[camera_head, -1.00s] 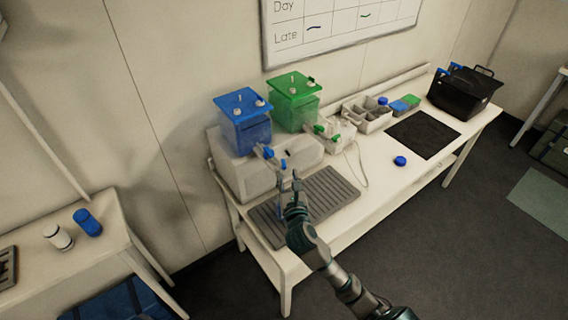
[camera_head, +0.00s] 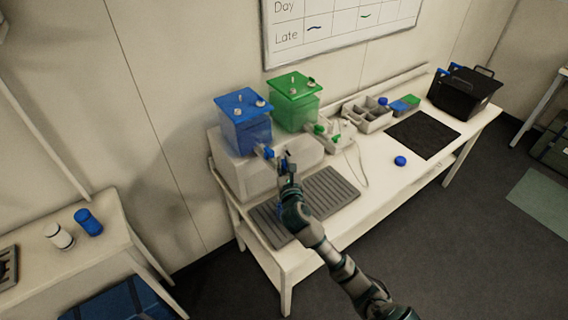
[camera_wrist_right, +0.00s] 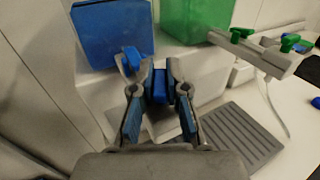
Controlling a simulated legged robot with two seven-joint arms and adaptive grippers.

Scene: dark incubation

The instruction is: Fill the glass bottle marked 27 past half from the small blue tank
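The small blue tank (camera_head: 243,122) stands on a pale block at the table's left end, its tap pointing forward. It also shows at the top left of the right wrist view (camera_wrist_right: 110,35). One blue tap knob (camera_wrist_right: 131,59) is close to the tank; a second blue tap piece (camera_wrist_right: 160,86) is further out. My right gripper (camera_head: 285,165) is at this outer piece, its fingertips close on both sides and seemingly shut on it. I cannot make out a glass bottle marked 27; the arm hides part of the area below the tap. My left gripper is not in view.
A green tank (camera_head: 295,103) with its own tap stands right of the blue one. A grey ribbed tray (camera_head: 335,190) lies below. Further right are a divided box (camera_head: 367,117), a dark mat (camera_head: 423,135), a blue cap (camera_head: 400,161) and a black crate (camera_head: 463,95).

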